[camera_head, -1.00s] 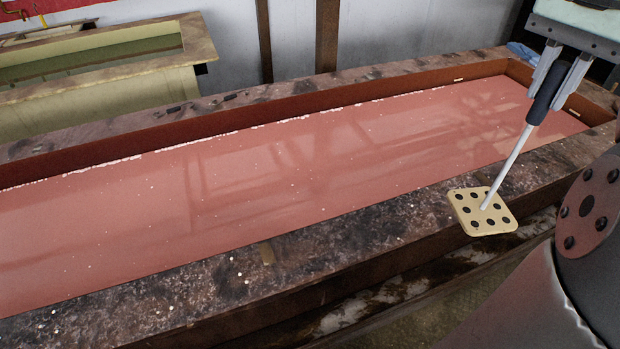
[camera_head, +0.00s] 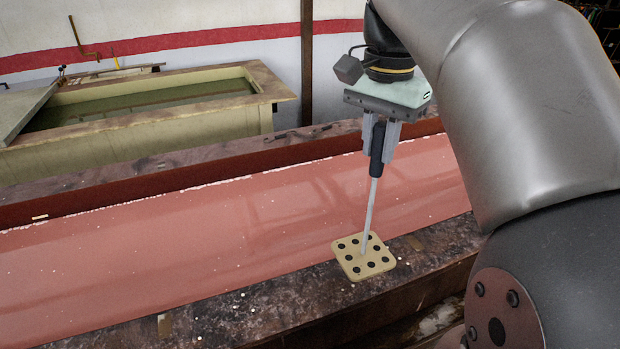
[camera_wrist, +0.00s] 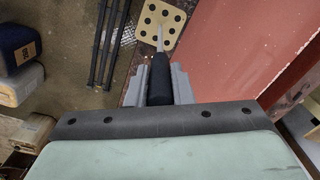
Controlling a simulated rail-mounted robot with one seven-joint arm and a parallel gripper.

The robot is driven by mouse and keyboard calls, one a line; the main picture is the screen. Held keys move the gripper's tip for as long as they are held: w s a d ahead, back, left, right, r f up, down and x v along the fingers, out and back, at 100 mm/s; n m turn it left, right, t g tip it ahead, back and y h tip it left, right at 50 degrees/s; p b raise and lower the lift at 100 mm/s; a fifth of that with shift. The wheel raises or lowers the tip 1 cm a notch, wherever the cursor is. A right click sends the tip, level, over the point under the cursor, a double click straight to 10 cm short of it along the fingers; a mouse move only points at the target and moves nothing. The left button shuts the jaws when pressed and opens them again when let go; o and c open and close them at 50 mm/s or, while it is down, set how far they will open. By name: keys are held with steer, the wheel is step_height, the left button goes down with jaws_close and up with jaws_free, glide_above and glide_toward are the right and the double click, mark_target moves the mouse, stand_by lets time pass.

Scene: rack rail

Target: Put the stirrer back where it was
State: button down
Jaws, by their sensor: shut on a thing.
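The stirrer (camera_head: 370,205) has a dark handle, a pale rod and a square cream plate with dark holes at its lower end. My gripper (camera_head: 381,145) is shut on the dark handle, and the stirrer hangs nearly upright, slightly tilted. Its plate is in front of the near rim of the long vat of red liquid (camera_head: 230,235); whether it touches the rim I cannot tell. In the wrist view the stirrer's handle (camera_wrist: 160,85) is between the fingers of my gripper (camera_wrist: 159,80), with the plate beyond it. Where the stirrer was before is not evident.
A cream tank with greenish liquid (camera_head: 140,135) stands behind the vat. The vat's near rim (camera_head: 250,310) is dark and stained. In the wrist view, dark rods (camera_wrist: 108,45) and a blue container (camera_wrist: 18,45) are at the left.

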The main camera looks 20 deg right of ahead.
steer(key=w+a+f, duration=0.2)
steer(key=a+f, duration=0.2)
steer(key=f, duration=0.5)
steer(key=shift+a, duration=0.35)
steer(key=shift+f, duration=0.25)
steer(key=c, duration=1.3)
jaws_free()
step_height(320, 180, up, 12)
steer(key=shift+r, duration=0.15)
